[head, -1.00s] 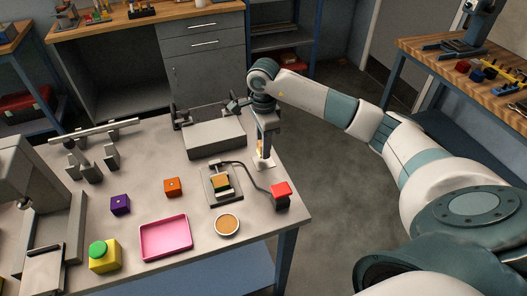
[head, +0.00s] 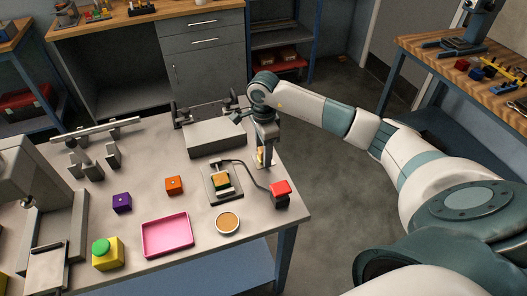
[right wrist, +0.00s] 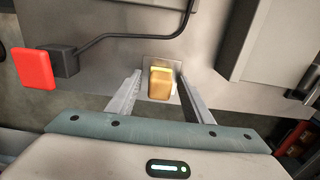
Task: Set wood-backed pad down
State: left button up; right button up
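The wood-backed pad (right wrist: 161,85), a small tan block with a yellowish strip along one edge, shows between the fingers of my right gripper (right wrist: 160,88) in the right wrist view. Narrow gaps show between it and both fingers, so the gripper looks open around it. In the head view the right gripper (head: 265,158) points down at the table's right edge, and its fingers partly hide the pad (head: 261,153). A grey plate (right wrist: 160,61) shows just beyond the pad. My left gripper is not in view.
Left of the gripper, a fixture (head: 208,192) holds a wood-and-green block (head: 220,180). A cable runs to a red-topped box (head: 281,189). A round dish (head: 228,223), pink tray (head: 153,247), orange cube (head: 174,185) and purple cube (head: 122,203) stand nearby. A grey box (head: 215,137) lies behind.

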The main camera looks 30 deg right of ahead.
jog(key=shift+r, duration=0.65)
notch_tip(320, 180, up, 9)
jog(key=b, duration=0.3)
jog(key=shift+r+b, duration=0.15)
jog(key=shift+b, duration=0.25)
jog(key=shift+r, duration=0.4)
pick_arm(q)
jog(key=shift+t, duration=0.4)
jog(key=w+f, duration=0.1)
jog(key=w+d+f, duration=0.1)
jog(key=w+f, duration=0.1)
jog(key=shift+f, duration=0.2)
pick_arm(e)
jog(key=shift+r, duration=0.45)
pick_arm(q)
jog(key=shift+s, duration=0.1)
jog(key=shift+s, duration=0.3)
